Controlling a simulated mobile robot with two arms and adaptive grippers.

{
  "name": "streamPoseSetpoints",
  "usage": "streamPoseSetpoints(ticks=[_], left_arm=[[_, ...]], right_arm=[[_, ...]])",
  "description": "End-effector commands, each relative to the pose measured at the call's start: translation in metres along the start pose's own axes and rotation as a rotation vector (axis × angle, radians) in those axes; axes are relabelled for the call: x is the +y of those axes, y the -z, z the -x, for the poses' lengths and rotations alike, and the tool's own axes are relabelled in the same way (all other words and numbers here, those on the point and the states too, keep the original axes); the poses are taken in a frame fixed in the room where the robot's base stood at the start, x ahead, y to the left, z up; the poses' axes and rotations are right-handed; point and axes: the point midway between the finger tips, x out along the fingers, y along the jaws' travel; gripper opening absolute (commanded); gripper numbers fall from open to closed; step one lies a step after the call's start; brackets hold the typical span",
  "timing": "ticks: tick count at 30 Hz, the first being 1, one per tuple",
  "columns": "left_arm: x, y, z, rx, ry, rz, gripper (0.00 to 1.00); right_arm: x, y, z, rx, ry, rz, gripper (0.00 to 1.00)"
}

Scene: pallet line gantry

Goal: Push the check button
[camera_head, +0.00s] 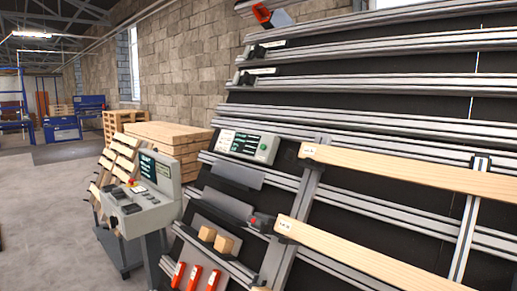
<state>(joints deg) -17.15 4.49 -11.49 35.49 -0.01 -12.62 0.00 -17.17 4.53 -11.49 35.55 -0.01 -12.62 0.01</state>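A light grey control panel (226,141) with dark displays is mounted on the sloped gantry rack, left of its middle. A round green button (264,147) sits at the panel's right end; I cannot read a label on it, so I cannot tell if it is the check button. A separate grey console (160,205) stands to the left, with a screen (148,167), a red knob on yellow (131,183) and small dark controls. Neither of my grippers is in view.
Wooden boards (410,178) lie across the metal rails at right. Stacked timber (165,133) stands behind the console. Open concrete floor (45,200) is at left.

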Motion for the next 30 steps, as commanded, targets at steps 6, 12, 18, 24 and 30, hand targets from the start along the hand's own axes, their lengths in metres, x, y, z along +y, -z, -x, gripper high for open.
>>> streamPoseSetpoints(ticks=[6, 12, 18, 24, 30], left_arm=[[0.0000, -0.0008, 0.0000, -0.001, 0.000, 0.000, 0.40], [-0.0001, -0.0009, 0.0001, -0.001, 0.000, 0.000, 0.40], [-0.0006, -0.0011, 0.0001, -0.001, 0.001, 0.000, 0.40], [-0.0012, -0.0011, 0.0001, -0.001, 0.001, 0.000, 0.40], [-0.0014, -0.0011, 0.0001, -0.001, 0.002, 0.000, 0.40]], right_arm=[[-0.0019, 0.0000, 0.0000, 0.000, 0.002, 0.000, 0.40], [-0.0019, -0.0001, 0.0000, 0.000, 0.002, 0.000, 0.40], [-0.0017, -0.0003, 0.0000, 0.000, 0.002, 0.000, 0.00], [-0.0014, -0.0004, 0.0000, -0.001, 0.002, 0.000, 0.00], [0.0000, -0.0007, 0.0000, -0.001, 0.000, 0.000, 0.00]])
